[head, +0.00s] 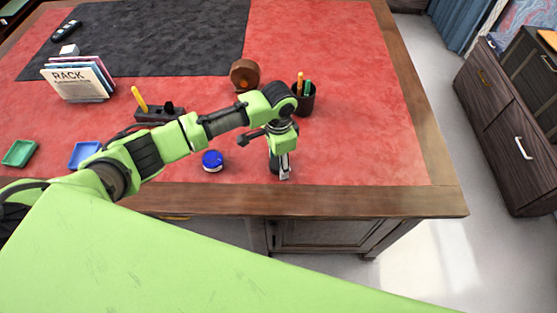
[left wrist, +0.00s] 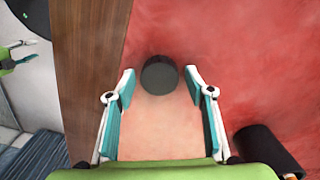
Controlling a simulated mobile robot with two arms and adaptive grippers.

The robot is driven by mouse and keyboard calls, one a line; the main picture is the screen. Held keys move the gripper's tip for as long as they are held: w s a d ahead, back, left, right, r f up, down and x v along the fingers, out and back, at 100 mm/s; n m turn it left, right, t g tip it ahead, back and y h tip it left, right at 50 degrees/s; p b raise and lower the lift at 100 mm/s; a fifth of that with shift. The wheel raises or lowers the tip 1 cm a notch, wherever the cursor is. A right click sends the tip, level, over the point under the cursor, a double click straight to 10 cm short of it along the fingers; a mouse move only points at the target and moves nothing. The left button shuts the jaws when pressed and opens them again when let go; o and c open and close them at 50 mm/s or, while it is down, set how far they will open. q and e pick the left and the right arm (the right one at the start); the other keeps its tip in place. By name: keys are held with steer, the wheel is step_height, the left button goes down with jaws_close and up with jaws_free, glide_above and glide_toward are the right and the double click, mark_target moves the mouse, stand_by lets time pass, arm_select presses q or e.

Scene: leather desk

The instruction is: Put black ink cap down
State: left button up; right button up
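My left gripper (head: 283,172) points down near the front edge of the desk. A dark round thing, which looks like the black ink cap or bottle, (head: 273,163) is partly hidden beside it. In the left wrist view the fingers of the left gripper (left wrist: 158,88) are wide apart. The dark round top (left wrist: 159,75) shows between and slightly beyond the fingertips, with a gap on each side. I cannot tell cap from bottle. A blue-topped ink bottle (head: 212,160) stands to the left. A green part of mine, perhaps my right gripper, (left wrist: 14,60) is cut off at the left wrist view's edge.
A pen cup (head: 304,99) stands behind the gripper, with a brown round object (head: 244,74) nearby. A black stand (head: 160,113), blue tray (head: 84,154), green tray (head: 19,153) and booklet rack (head: 78,82) are left. The red desktop (head: 370,130) is clear to the right.

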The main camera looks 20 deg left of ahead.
arm_select(q)
step_height(320, 180, up, 12)
steer(key=b, duration=0.1)
steer(key=shift+r, duration=0.2)
stand_by(0.3)
